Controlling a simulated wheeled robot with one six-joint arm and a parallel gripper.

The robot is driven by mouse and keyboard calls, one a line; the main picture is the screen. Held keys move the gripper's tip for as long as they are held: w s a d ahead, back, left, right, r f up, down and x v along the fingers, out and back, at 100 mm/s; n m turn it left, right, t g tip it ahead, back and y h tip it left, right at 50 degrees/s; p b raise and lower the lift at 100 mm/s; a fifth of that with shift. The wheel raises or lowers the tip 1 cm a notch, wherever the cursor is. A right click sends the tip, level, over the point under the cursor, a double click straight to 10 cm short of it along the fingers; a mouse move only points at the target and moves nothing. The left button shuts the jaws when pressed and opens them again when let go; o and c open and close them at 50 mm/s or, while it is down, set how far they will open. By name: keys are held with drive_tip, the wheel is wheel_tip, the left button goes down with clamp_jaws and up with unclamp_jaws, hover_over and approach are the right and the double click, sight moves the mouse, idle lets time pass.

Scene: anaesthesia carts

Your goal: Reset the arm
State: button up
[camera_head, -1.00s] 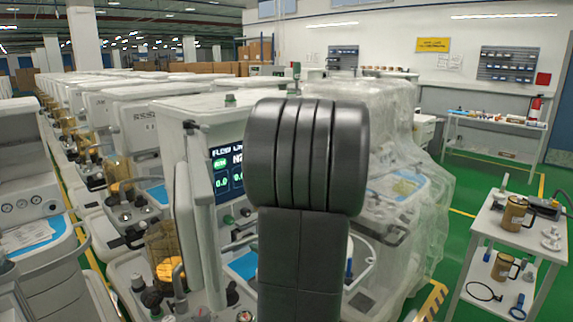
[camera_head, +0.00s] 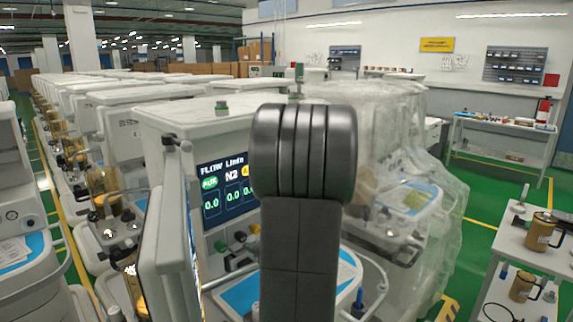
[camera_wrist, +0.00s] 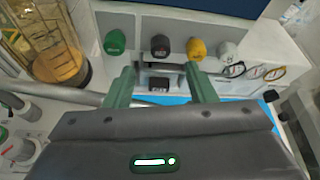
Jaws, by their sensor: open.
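My gripper (camera_wrist: 162,88) shows in the wrist view with its two green fingers apart and nothing between them. It points at the front of an anaesthesia cart (camera_head: 185,120), with a green knob (camera_wrist: 115,41), a black knob (camera_wrist: 161,46), a yellow knob (camera_wrist: 196,48) and a white knob (camera_wrist: 228,53) beyond the fingertips. I cannot tell the exact gap to them. In the head view my dark arm stands in the middle and hides part of the cart; the gripper itself is hidden there.
The cart's lit flow screen (camera_head: 226,187) is left of my arm. A plastic-wrapped cart (camera_head: 405,150) stands to the right. A white side table (camera_head: 530,238) with brown jugs is at the right edge. Green floor is open between them. A clear canister (camera_wrist: 45,45) is left in the wrist view.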

sight(243, 236)
drive_tip(key=p+x, duration=0.2)
drive_tip(key=x, duration=0.8)
drive_tip(key=shift+r, duration=0.1)
drive_tip(key=shift+w+m+p, duration=0.2)
drive_tip(key=shift+m+p, duration=0.1)
drive_tip(key=shift+p, duration=0.1)
drive_tip(key=shift+d+m+g+y+p, duration=0.1)
drive_tip(key=shift+m+g+y+p, duration=0.35)
drive_tip(key=shift+p, duration=0.2)
drive_tip(key=shift+m+p, duration=0.45)
drive_tip(key=shift+m, duration=0.1)
drive_tip(key=shift+y, duration=0.25)
drive_tip(key=shift+s+g, duration=0.1)
drive_tip(key=shift+g, duration=0.15)
